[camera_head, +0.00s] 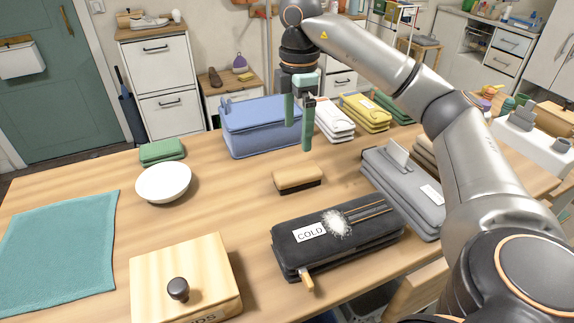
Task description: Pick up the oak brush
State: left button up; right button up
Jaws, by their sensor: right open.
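The oak brush (297,178), with a light wooden back and dark bristles below, lies on the wooden table near its middle. My right gripper (297,140) hangs above and behind the brush, with its green fingers pointing down. It is open and empty, and the fingers appear apart from the brush. My left gripper is not in view.
A folded dark cloth stack with a COLD label (310,233) lies in front of the brush. A white bowl (164,182), wooden box (185,275) and teal cloth (58,250) lie left. Grey folded cloth (402,185) lies right.

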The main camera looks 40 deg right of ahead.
aim_at(297, 170)
jog(key=f, duration=0.1)
jog(key=f+b, duration=0.1)
jog(key=f, duration=0.2)
jog(key=shift+s+b, duration=0.25)
jog(key=shift+b, duration=0.15)
notch_tip(297, 170, down, 2)
jog(key=shift+f, duration=0.45)
notch_tip(297, 170, down, 5)
jog(key=shift+r+b, duration=0.1)
jog(key=shift+b, duration=0.25)
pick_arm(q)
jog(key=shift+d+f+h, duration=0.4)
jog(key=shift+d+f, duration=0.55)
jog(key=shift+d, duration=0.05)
pick_arm(e)
jog(key=shift+c, duration=0.4)
jog(key=c, duration=1.4)
